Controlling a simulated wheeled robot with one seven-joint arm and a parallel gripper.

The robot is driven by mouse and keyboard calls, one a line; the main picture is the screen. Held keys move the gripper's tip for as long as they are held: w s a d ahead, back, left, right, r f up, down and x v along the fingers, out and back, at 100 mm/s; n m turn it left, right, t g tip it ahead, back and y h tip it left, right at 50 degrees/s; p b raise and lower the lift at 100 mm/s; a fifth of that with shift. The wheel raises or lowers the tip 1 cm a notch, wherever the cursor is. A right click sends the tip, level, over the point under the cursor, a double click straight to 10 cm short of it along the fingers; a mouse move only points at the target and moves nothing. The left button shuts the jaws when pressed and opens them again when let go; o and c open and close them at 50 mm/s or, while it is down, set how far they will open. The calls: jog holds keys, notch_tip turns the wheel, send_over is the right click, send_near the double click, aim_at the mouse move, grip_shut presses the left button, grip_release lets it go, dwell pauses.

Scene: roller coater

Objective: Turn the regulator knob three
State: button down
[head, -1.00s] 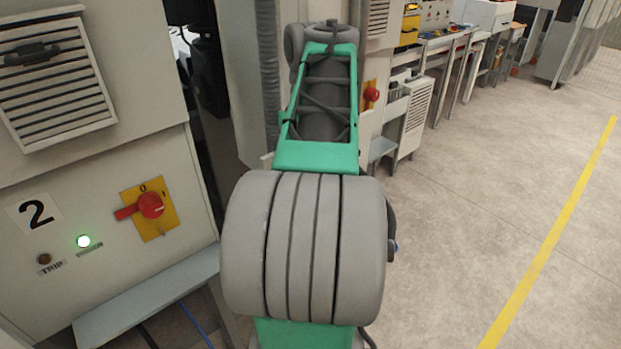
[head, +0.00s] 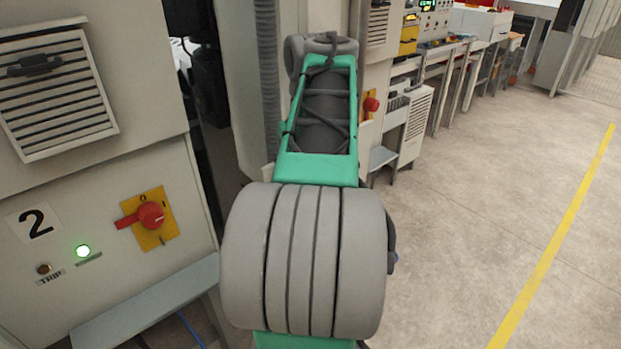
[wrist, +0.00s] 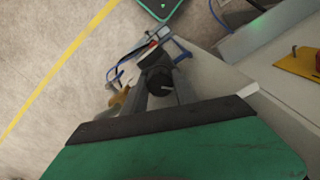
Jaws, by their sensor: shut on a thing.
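In the wrist view, a small round black knob (wrist: 159,80) with a pale mark on its face sits between the grey fingers of my gripper (wrist: 160,88). The fingers lie on both sides of it and are shut on it. It appears to be the regulator knob; no number three is readable. In the head view my own arm hides my gripper and this knob.
In the head view, a cabinet marked 2 (head: 38,223) carries a red rotary switch (head: 150,215) on a yellow plate and a lit green lamp (head: 83,251). Another red switch (head: 371,104) is beyond my arm. Open floor (head: 470,210) lies to the right.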

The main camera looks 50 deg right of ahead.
jog(key=shift+n, duration=0.3)
jog(key=n, duration=0.3)
jog(key=shift+n, duration=1.9)
jog(key=c, duration=1.3)
grip_release()
jog(key=shift+o, duration=0.2)
